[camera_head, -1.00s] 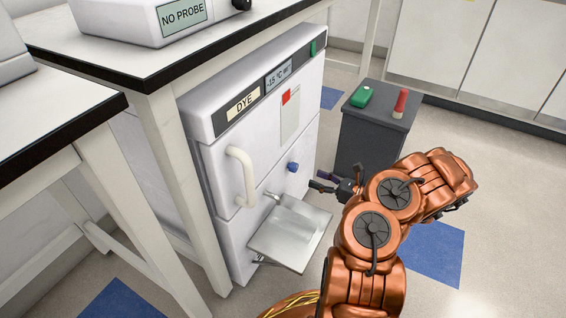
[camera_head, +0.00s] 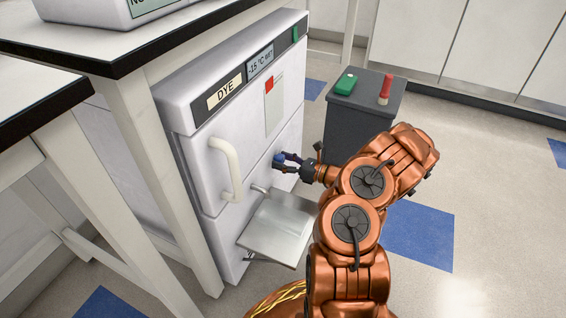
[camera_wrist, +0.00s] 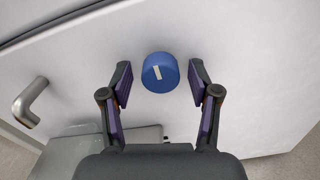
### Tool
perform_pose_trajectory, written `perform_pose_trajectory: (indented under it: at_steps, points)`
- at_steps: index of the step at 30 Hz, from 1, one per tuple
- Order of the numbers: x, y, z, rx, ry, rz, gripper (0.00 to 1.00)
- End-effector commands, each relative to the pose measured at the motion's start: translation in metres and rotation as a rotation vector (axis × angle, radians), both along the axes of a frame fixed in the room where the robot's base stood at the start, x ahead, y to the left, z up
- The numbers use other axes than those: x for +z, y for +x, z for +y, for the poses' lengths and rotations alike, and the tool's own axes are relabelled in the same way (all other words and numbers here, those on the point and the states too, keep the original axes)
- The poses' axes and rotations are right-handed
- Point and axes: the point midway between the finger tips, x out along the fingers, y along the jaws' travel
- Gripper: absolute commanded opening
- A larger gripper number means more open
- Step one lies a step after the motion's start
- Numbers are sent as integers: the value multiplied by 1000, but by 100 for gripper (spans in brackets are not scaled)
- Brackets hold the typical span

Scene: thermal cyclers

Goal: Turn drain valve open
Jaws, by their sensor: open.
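The drain valve is a round blue knob (camera_head: 279,157) on the front of the white freezer labelled DYE (camera_head: 190,110). In the wrist view the blue knob (camera_wrist: 160,72) carries a pale bar mark, tilted slightly from upright. My gripper (camera_head: 285,161) is open at the knob. A metal spout (camera_wrist: 30,102) sticks out of the front to the left of the knob.
A metal drip tray (camera_head: 278,228) juts out below the spout, close under my gripper. A white door handle (camera_head: 228,168) is to the left. A dark grey cabinet (camera_head: 345,120) with a green item (camera_head: 346,84) and a red item (camera_head: 386,90) stands behind my arm.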

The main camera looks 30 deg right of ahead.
Motion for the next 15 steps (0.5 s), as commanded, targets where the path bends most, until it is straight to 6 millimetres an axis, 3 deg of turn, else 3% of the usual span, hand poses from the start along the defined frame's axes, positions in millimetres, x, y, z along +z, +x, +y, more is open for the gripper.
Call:
perform_pose_trajectory:
  at_steps: [4,15]
  points:
    - [0,0,-1,-1,0,0,59]
    - [0,-1,-1,-2,0,0,21]
